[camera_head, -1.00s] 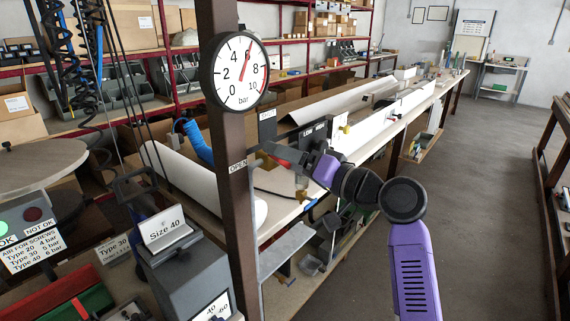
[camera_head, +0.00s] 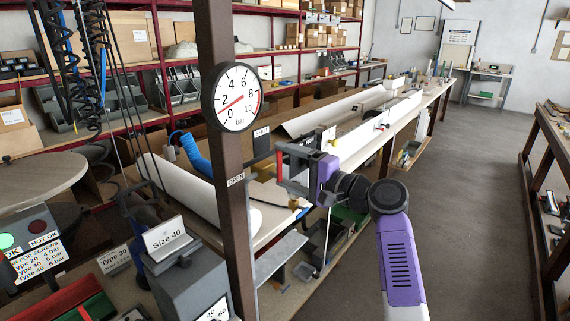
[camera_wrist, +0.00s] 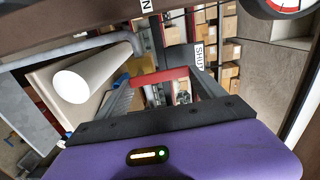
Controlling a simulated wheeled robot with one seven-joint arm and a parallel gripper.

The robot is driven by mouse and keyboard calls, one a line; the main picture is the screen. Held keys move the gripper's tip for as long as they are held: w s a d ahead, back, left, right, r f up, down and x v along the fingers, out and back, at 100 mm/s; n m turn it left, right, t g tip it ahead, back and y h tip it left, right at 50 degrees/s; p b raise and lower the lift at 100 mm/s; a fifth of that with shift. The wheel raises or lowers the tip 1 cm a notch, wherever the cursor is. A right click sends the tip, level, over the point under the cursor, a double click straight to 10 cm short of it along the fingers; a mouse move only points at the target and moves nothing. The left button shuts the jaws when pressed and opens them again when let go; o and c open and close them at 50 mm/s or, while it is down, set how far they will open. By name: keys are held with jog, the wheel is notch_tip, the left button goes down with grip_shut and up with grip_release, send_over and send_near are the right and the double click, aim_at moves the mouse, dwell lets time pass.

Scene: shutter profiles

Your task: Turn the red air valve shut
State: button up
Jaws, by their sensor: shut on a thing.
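The red valve handle (camera_head: 279,161) stands beside the brown post, on its right side. My gripper (camera_head: 286,165) is shut on the handle. In the wrist view the red handle (camera_wrist: 160,76) lies between the two dark fingers (camera_wrist: 172,90). The round pressure gauge (camera_head: 237,97) is on the post above the valve. Its red needle slants, with one end at the lower left near the low numbers. The OPEN label (camera_head: 236,180) is on the post. The SHUT label (camera_wrist: 199,54) shows beyond the handle in the wrist view. The valve body is mostly hidden.
The brown post (camera_head: 231,215) stands close to the left of my gripper. A long workbench (camera_head: 345,165) with white profiles runs behind it. A grey Size 40 box (camera_head: 185,270) stands at the lower left. The floor (camera_head: 465,190) to the right is clear.

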jog(key=shift+d+f+m, duration=0.1)
jog(key=shift+m, duration=0.2)
jog(key=o, duration=2.1)
jog(key=shift+c, duration=0.2)
jog(key=b+v, duration=0.1)
jog(key=v, duration=0.6)
jog(key=shift+s+d+b, duration=0.2)
jog(key=shift+d+b, duration=0.15)
